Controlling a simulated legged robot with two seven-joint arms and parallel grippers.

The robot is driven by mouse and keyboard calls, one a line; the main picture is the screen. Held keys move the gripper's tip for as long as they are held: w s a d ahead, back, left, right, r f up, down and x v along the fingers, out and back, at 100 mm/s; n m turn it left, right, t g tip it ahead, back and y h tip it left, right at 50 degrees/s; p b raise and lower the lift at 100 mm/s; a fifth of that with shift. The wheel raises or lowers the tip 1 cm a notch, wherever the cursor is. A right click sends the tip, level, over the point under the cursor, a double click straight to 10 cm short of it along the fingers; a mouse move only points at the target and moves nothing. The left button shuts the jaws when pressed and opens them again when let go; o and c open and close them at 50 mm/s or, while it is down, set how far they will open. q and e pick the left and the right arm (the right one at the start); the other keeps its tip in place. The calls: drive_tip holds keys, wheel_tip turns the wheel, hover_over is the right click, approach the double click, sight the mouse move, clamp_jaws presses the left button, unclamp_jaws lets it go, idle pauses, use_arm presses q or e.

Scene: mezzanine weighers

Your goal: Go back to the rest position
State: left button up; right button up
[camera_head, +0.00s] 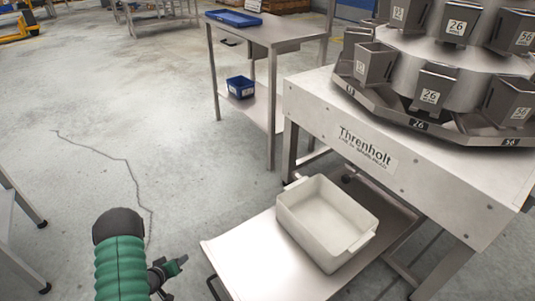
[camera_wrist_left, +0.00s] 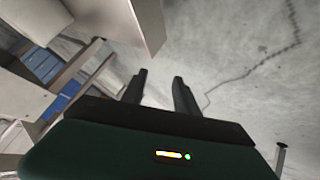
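My left arm, in a green ribbed sleeve, comes in at the bottom of the head view. Its dark left gripper (camera_head: 174,267) hangs over the floor, just left of the low steel shelf. In the left wrist view the two dark fingers of the left gripper (camera_wrist_left: 160,76) stand apart with nothing between them, so it is open and empty. My right arm and right gripper are in neither view.
A white bin (camera_head: 328,217) sits on the low steel shelf (camera_head: 255,262) beside the Threnholt weigher (camera_head: 400,152). A steel table (camera_head: 268,33) behind holds a blue tray (camera_head: 233,18), with a blue bin (camera_head: 240,87) below. A metal frame (camera_head: 14,215) stands at left. Cracked floor between is clear.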

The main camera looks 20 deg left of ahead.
use_arm(q)
drive_tip(key=w+d+r+m+g+y, duration=0.1)
drive_tip(key=w+d+r+m+g, duration=0.15)
drive_tip(key=d+r, duration=1.05)
drive_tip(key=s+d+r+m+g+h+p, duration=0.1)
drive_tip(key=s+d+r+m+g, duration=0.1)
drive_tip(key=s+d+r, duration=0.45)
drive_tip(key=s+d+r+m+g+h, duration=0.1)
drive_tip(key=s+d+r+m+g, duration=0.2)
drive_tip(key=s+d, duration=0.55)
wheel_tip(320, 180, up, 39)
drive_tip(key=p, duration=3.8)
drive_tip(key=shift+w+a, duration=0.15)
drive_tip(key=shift+f+t, duration=0.1)
drive_tip(key=shift+t, duration=0.15)
